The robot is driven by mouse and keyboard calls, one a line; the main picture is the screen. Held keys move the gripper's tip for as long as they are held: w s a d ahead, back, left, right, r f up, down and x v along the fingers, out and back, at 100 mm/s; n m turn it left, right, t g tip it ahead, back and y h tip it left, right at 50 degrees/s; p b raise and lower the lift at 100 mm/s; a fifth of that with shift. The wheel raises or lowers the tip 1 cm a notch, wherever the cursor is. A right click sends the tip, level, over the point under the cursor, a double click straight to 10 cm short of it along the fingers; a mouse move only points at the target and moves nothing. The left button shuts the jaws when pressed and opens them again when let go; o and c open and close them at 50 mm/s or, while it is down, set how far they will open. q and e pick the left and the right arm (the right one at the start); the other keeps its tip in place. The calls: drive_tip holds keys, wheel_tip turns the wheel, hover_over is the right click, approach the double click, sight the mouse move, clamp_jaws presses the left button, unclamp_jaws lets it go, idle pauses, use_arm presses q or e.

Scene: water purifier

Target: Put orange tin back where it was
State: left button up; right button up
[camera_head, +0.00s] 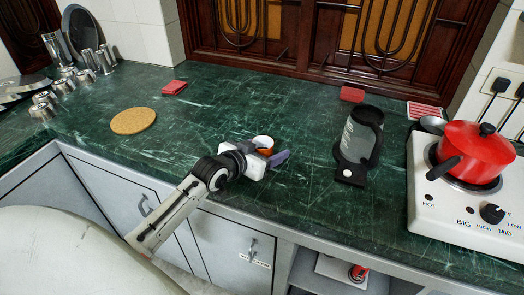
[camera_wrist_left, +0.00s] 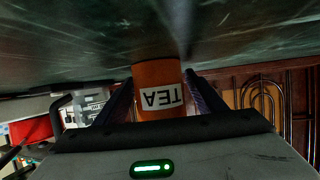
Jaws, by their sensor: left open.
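The orange tin (camera_head: 264,151) stands on the green marble counter, partly hidden behind my left gripper (camera_head: 268,160) in the head view. Its white top rim shows above the gripper. In the left wrist view the orange tin (camera_wrist_left: 158,76) appears upside down with a white "TEA" label facing the camera. It sits between the two spread fingers of my left gripper (camera_wrist_left: 162,92). The gripper is open around it; I cannot tell whether either finger touches it. My right gripper is not in view.
A dark pitcher (camera_head: 358,150) stands to the right on the counter. A round cork mat (camera_head: 133,121) lies to the left. A red pot (camera_head: 474,148) sits on the white stove (camera_head: 450,205). Steel cups (camera_head: 88,60) stand at the far left. The counter between mat and tin is clear.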

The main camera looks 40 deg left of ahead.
use_arm(q)
drive_tip(key=v, duration=1.2)
drive_tip(key=shift+r+p, duration=0.1)
drive_tip(key=shift+p, duration=0.2)
idle(1.9)
